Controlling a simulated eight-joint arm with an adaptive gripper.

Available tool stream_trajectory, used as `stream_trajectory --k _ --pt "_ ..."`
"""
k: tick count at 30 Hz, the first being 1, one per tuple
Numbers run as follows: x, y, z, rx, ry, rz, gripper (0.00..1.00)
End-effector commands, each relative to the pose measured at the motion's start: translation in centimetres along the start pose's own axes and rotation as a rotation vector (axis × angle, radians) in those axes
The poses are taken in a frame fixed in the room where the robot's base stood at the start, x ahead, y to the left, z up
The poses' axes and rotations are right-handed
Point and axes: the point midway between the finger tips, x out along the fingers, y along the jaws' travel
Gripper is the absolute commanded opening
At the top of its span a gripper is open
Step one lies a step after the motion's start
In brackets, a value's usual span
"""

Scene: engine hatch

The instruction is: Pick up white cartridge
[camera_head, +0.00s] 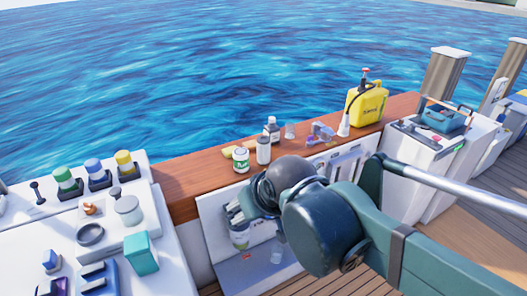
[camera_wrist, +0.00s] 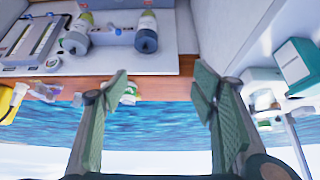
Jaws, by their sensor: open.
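Two cartridge-like cylinders with pale green-and-white bodies and dark grey caps are on the panel in the wrist view, one on the left (camera_wrist: 80,30) and one nearer the middle (camera_wrist: 147,28). I cannot tell which is the white cartridge.
The wooden ledge (camera_head: 195,180) carries small bottles (camera_head: 263,150) and a yellow canister (camera_head: 367,105). A white counter (camera_head: 60,235) with caps and a teal box (camera_head: 141,252) stands left. A white cabinet (camera_head: 408,180) stands right. Water lies beyond the ledge.

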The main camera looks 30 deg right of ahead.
Motion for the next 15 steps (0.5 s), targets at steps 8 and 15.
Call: stream_trajectory --k 8,15 --pt "0.4 1.3 -4.6 0.056 -0.023 0.028 0.58" --pt "1.3 2.6 -8.5 0.108 -0.042 0.053 0.58"
